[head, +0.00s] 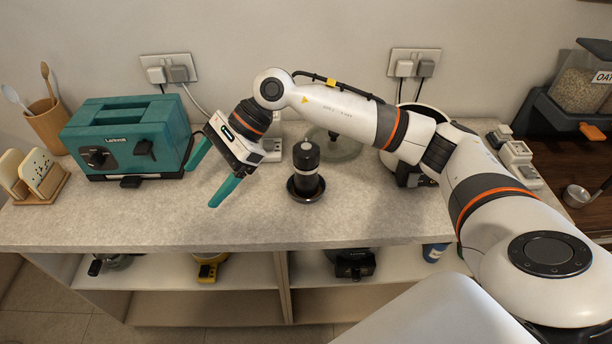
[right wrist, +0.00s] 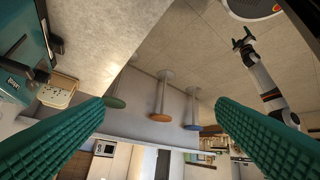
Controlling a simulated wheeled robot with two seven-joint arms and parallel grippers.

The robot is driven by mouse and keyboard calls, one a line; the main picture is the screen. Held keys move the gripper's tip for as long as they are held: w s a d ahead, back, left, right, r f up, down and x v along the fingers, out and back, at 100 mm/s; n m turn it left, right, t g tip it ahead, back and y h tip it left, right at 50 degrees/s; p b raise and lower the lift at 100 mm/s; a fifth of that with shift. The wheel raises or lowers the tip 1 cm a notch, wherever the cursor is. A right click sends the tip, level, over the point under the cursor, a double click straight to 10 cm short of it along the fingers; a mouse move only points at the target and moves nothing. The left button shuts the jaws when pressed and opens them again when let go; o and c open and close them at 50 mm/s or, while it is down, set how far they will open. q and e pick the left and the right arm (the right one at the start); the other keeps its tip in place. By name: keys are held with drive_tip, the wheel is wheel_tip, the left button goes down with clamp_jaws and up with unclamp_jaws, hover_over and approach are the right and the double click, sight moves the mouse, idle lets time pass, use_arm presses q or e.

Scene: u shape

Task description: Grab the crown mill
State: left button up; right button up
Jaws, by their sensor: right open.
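The crown mill (head: 306,168), a dark upright mill with a silvery band near its top, stands in a small black dish on the counter in the head view. My right gripper (head: 201,188) is left of the mill, apart from it, tilted with its teal fingers pointing down-left. It is open and empty. Its two fingers also show in the right wrist view (right wrist: 160,110), with no mill between them. In the right wrist view, what looks like my left arm ends in a small dark gripper (right wrist: 243,42); its jaws are too small to read.
A teal toaster (head: 128,140) stands close left of my right gripper. A glass lid or dish (head: 335,148) lies behind the mill, under my right arm. The counter front (head: 150,225) is clear.

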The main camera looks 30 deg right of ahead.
drive_tip(key=w+d+n+h, duration=0.1)
drive_tip(key=d+h, duration=0.2)
drive_tip(key=d, duration=0.3)
drive_tip(key=w+d+h, duration=0.2)
drive_tip(key=d+h, duration=0.1)
drive_tip(key=d, duration=0.4)
wheel_tip(320, 180, up, 3)
drive_tip(key=h, duration=0.4)
hover_over(306, 147)
drive_tip(key=shift+w+r, duration=0.1)
drive_tip(key=shift+r, duration=0.05)
drive_tip(key=shift+d+f, duration=0.25)
drive_tip(key=shift+f, duration=0.05)
wheel_tip(306, 147, down, 6)
drive_tip(key=shift+a+r+p, duration=0.1)
drive_tip(key=shift+p, duration=1.1)
wheel_tip(306, 147, down, 5)
drive_tip(key=p, duration=0.2)
drive_tip(key=shift+a+p, duration=0.1)
drive_tip(key=shift+p, duration=0.25)
drive_tip(key=shift+f, duration=0.25)
drive_tip(key=shift+r, duration=0.1)
clamp_jaws()
